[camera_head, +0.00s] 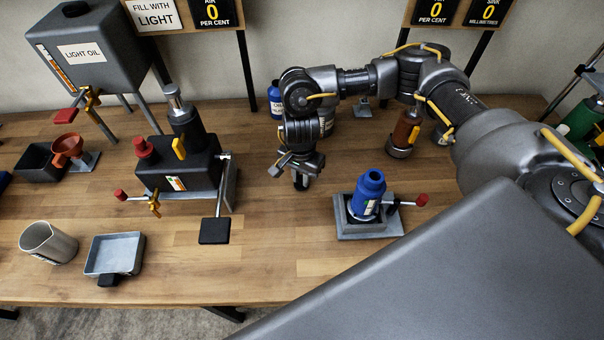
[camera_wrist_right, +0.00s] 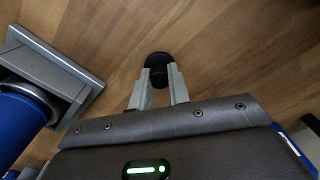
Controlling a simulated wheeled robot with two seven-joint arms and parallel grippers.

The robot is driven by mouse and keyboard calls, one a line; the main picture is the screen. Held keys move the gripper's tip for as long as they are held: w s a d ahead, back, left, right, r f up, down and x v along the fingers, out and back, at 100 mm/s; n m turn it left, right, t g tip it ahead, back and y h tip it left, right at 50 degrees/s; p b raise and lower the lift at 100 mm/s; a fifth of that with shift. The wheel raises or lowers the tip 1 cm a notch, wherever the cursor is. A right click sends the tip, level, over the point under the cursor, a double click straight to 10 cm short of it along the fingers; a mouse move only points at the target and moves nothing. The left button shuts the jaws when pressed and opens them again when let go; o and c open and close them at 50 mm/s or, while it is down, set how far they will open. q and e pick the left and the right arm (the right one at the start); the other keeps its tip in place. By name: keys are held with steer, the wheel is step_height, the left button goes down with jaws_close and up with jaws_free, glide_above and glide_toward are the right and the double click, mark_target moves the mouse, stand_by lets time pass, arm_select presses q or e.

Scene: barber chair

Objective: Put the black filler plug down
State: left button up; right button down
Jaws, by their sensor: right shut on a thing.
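The black filler plug (camera_wrist_right: 158,62) is a small round dark piece between the fingertips of my right gripper (camera_wrist_right: 159,80) in the right wrist view. That gripper is shut on it. In the head view the right gripper (camera_head: 300,180) points down over bare wood at the middle of the workbench (camera_head: 270,240). The plug is low there and mostly hidden by the fingers. I cannot tell whether it touches the wood. My left gripper is not in view.
Right of the gripper, a blue bottle (camera_head: 367,190) sits in a grey clamp base (camera_head: 343,222). Left stands a dark pump unit (camera_head: 165,172) with a black pedal (camera_head: 214,231). A brown bottle (camera_head: 404,133) stands behind right. A cup (camera_head: 48,243) and tray (camera_head: 113,255) are front left.

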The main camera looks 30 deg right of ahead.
steer(key=shift+f, duration=0.25)
steer(key=shift+f, duration=0.15)
steer(key=c, duration=1.8)
jaws_free()
steer(key=shift+b, duration=0.3)
steer(key=o, duration=0.5)
